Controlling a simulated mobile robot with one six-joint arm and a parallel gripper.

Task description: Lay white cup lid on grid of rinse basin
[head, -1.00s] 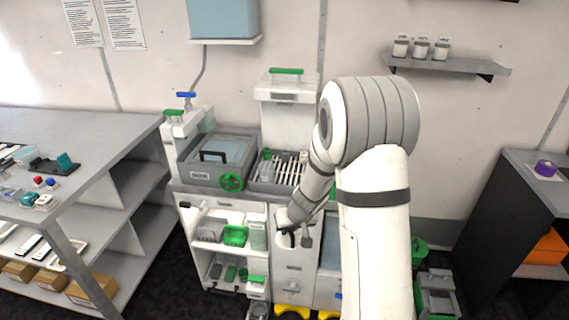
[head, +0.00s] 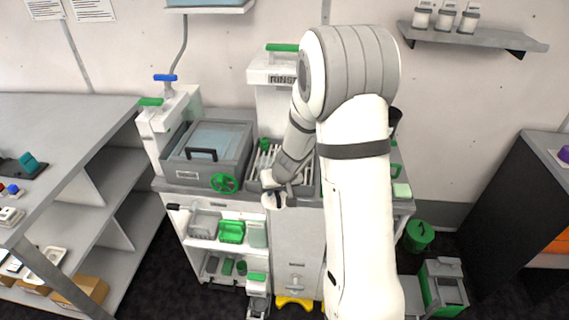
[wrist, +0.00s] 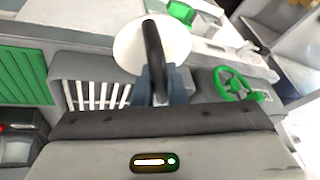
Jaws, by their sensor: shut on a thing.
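My gripper (wrist: 153,85) is shut on the white cup lid (wrist: 180,42), gripping it by its black arched handle. The lid is a pale round disc in the wrist view. It hangs over or beside the front edge of the rinse basin; its exact height is unclear. The basin's grid (wrist: 95,94) of pale bars shows left of and behind the gripper. In the head view my gripper (head: 277,192) is at the front of the rinse basin (head: 254,186), and the grid (head: 264,160) is partly hidden by my arm.
A lidded grey basin (head: 208,165) with a green handwheel (head: 224,183) stands left of the grid. A shelf below holds a green basket (head: 231,231) and other small items. The side table (head: 70,130) is at left. A green bin (head: 419,236) is at lower right.

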